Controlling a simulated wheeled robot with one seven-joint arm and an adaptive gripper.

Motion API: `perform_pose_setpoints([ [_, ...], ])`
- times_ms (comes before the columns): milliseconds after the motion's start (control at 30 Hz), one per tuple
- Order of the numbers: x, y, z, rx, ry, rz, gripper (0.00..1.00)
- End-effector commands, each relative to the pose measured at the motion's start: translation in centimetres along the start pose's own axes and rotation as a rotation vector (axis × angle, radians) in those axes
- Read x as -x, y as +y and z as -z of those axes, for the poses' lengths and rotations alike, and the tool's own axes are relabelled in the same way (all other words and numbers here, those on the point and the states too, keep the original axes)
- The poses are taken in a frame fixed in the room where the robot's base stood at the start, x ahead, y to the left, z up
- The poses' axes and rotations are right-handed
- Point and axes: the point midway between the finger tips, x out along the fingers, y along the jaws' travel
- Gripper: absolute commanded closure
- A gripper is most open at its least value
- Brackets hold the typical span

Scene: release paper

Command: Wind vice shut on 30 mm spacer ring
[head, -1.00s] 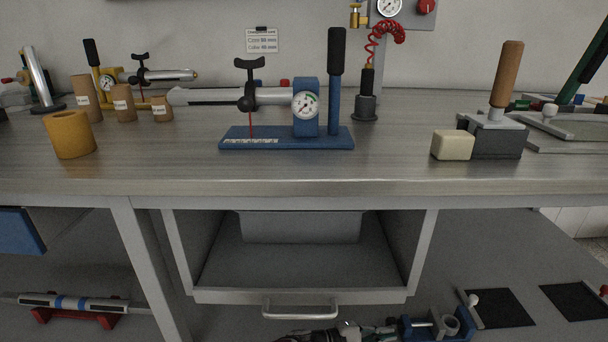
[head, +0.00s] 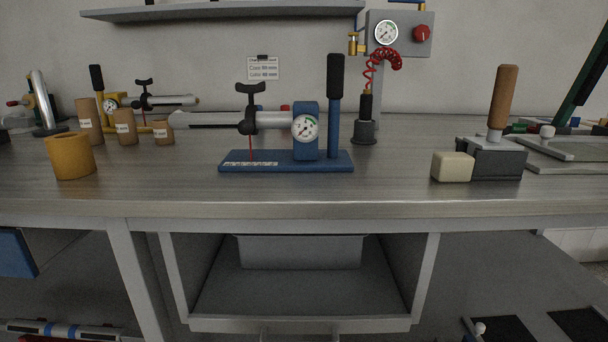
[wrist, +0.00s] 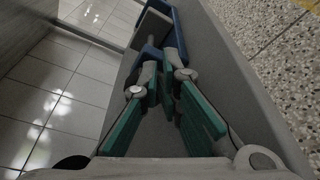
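The vice and spacer ring are out of the head view now, below its lower edge. My gripper (wrist: 164,60) shows in the wrist view, with green links that run inward to narrow fingers. A blue part (wrist: 178,35) lies at the far end of the fingers. I cannot tell whether it belongs to the vice or to my fingertips. I cannot make out the ring or the vice's handle there. The gap between the fingertips is too dark to judge.
A workbench (head: 300,195) carries a blue gauge press (head: 305,150), a yellow cylinder (head: 70,157) and a wooden-handled tool (head: 503,95). An open bay below holds a grey bin (head: 300,252). The wrist view shows tiled floor (wrist: 60,75) left and speckled floor (wrist: 270,40) right.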

Motion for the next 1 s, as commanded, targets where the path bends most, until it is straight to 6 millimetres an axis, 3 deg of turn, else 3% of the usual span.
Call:
perform_pose_setpoints([
  [567, 0.5, -0.2, -0.6, -0.001, 0.003, 0.000, 1.00],
  [1000, 5.0, -0.2, 0.6, -0.001, 0.005, 0.000, 1.00],
])
